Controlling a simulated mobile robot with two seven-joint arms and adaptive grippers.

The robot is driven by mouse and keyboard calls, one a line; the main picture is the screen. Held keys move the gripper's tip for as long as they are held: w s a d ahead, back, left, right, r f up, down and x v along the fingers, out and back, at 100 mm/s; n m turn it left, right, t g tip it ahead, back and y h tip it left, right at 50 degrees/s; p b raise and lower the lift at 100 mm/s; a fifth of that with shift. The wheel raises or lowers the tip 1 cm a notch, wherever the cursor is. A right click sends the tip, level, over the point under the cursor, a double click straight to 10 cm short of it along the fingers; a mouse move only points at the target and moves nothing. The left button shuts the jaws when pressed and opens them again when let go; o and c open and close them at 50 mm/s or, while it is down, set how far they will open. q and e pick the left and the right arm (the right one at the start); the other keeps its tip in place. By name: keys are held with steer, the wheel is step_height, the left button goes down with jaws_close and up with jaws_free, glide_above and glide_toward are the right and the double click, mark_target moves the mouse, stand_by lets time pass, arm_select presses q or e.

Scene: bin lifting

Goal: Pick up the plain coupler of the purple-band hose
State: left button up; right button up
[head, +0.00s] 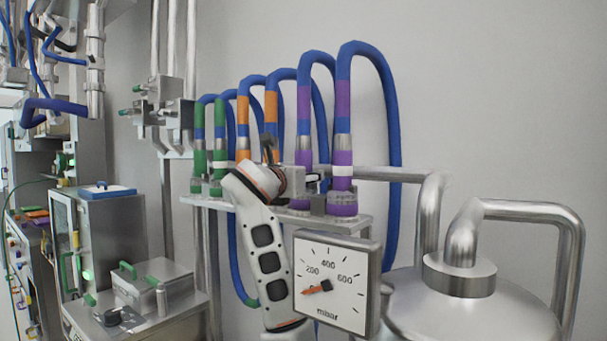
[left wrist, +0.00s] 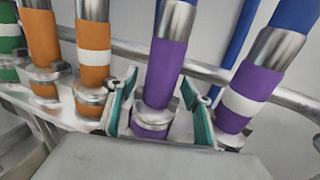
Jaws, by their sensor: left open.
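The plain coupler of the purple-band hose stands upright in the rack; it has a purple sleeve with no white ring. In the left wrist view this plain purple coupler (left wrist: 160,82) is at the middle. In the head view my left gripper (head: 318,190) partly covers it. My left gripper (left wrist: 158,98) is open, with one teal-lined finger on each side of the coupler's lower part. I cannot tell whether either finger touches it. The white-ringed purple coupler (left wrist: 242,98) is just right of the right finger; it also shows in the head view (head: 342,180). My right gripper is not in view.
Orange couplers (left wrist: 93,42) stand close to the left finger, with green ones (head: 199,163) beyond. A steel rail (head: 375,173) runs behind. A pressure gauge (head: 335,282) and steel vessel (head: 470,315) stand in front and to the right.

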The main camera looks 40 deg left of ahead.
arm_select(q)
steer(key=shift+w+a, duration=0.2)
steer(key=shift+w, duration=0.4)
jaws_close()
steer(key=shift+r, duration=0.1)
